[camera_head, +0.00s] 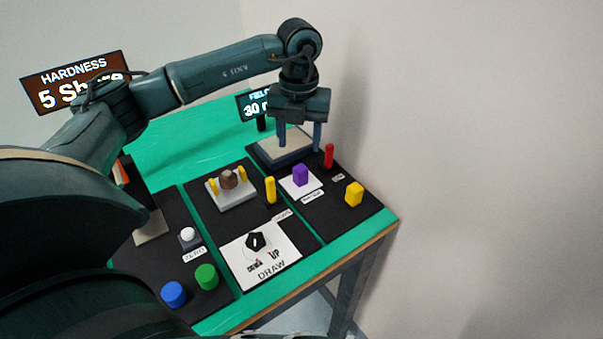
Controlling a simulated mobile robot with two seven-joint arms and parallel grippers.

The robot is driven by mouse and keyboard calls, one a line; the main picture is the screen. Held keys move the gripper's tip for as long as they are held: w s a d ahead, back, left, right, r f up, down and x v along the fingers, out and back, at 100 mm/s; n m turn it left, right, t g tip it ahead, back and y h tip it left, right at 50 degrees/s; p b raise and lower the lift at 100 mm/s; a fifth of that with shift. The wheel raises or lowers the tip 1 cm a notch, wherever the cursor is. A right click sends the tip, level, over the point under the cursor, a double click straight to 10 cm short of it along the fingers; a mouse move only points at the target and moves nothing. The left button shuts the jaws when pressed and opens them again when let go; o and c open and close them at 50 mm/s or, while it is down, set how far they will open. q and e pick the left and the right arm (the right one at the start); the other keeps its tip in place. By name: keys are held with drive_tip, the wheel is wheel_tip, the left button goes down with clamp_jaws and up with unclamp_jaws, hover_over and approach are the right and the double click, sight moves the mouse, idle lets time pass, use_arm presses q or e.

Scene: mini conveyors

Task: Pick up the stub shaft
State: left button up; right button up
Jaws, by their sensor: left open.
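My left gripper (299,147) is open and points down over a pale, dark-edged plate (268,149) at the back right of the bench. Nothing shows between its fingers. No part is marked as the stub shaft, and I cannot tell for certain which it is. A thin red upright cylinder (329,156) stands just right of the gripper, apart from it. A yellow upright pin (270,190) stands near the middle. A blue cylinder (173,293) and a green cylinder (206,277) stand at the front left. My right gripper is not in view.
A purple block (300,175) and a yellow block (354,194) stand at the right. A grey fixture (237,198) holds a brown part. A knob panel (283,265) lies at the front. Two signs stand behind. A wall rises close on the right.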

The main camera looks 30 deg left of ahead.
sight(301, 168)
use_arm(q)
wheel_tip(301, 168, down, 4)
drive_tip(key=shift+r, duration=0.1)
drive_tip(key=f, duration=0.3)
drive_tip(key=f+p, duration=0.1)
drive_tip(key=shift+w+a+f, duration=0.1)
drive_tip(key=shift+w+f, duration=0.25)
drive_tip(key=shift+f, duration=0.5)
clamp_jaws()
